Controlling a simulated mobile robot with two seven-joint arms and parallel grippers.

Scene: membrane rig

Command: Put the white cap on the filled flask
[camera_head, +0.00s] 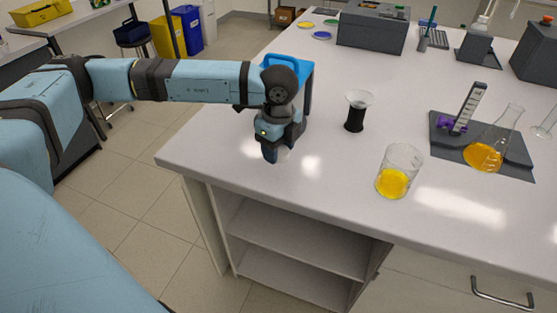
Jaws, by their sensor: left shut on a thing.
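My left gripper (275,148) points down over the near left part of the white bench. It is shut on a small pale thing at its fingertips (284,155), which looks like the white cap; the fingers hide most of it. The filled flask (485,153) is a clear conical flask with orange liquid and a narrow neck. It stands on a dark mat (515,167) at the right, well apart from my left gripper. My right gripper is out of view.
A clear beaker (394,182) with yellow liquid and a black-based clear funnel (355,117) stand between gripper and flask. A blue object (308,75) is behind my gripper. The front-left bench corner is clear.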

